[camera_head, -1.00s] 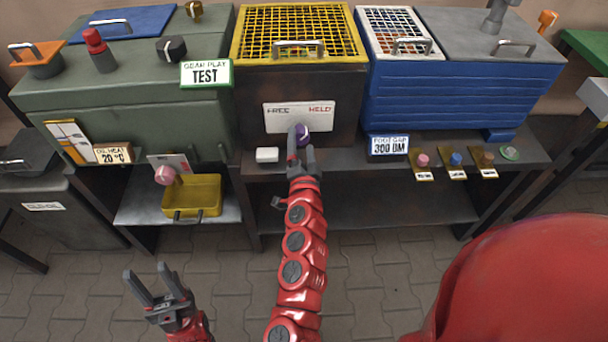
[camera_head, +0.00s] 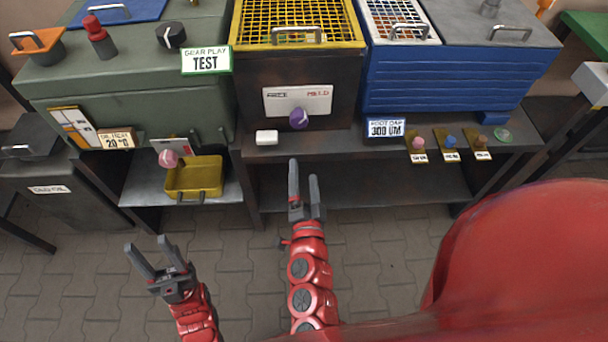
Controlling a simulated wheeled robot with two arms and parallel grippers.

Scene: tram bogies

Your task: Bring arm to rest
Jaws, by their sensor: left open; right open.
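My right gripper (camera_head: 305,182) is open and empty. It is below the purple knob (camera_head: 298,118) on the white FREE/HELD plate (camera_head: 318,101), apart from it, in front of the workbench's edge. Its red arm comes up from the bottom middle. My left gripper (camera_head: 148,250) is open and empty at the lower left, over the paved floor. It touches nothing that I can see.
The workbench (camera_head: 350,156) carries a green housing (camera_head: 130,89), a dark box with a yellow grid (camera_head: 297,22) and a blue ribbed box (camera_head: 455,85). A yellow tray (camera_head: 197,180) sits on the lower shelf. Paved floor (camera_head: 385,255) lies free in front.

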